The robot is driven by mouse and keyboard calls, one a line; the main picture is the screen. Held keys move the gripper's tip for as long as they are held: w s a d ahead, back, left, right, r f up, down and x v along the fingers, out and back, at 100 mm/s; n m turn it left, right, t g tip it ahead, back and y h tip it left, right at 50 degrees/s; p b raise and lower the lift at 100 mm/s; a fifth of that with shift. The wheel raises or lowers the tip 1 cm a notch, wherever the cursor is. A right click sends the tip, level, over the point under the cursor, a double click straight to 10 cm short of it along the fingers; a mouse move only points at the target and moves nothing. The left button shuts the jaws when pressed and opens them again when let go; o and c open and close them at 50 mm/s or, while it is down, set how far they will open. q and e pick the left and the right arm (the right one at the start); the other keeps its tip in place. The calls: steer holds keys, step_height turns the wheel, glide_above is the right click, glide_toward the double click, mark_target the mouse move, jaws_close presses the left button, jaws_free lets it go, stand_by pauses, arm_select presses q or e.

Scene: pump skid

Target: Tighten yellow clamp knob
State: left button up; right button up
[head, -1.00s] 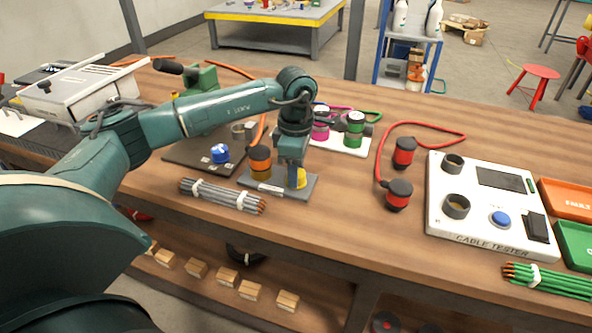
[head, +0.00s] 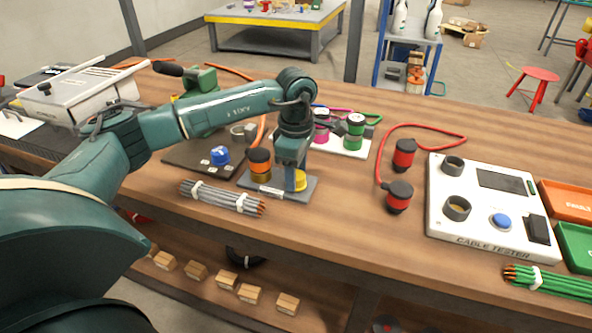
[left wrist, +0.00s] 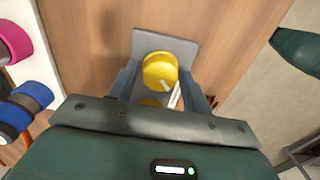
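The yellow clamp knob (left wrist: 160,70) stands on a grey base plate (left wrist: 166,40) in the left wrist view. In the head view the knob (head: 300,181) shows partly behind my gripper, on the right part of the plate (head: 270,192). My left gripper (head: 293,185) points down over it. In the left wrist view the fingers of my left gripper (left wrist: 162,85) stand on either side of the knob, with visible gaps. An orange and black connector (head: 259,163) stands on the same plate, left of the knob. My right gripper is not in view.
A bundle of grey cables (head: 222,197) lies in front of the plate. A white rack with pink and green connectors (head: 345,142) stands behind. Red connectors (head: 399,195) and a cable tester (head: 480,235) are to the right. Bare wood lies between plate and red connectors.

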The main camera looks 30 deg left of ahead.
arm_select(q)
steer(key=shift+o, duration=1)
step_height(320, 180, up, 13)
steer(key=shift+p, duration=0.3)
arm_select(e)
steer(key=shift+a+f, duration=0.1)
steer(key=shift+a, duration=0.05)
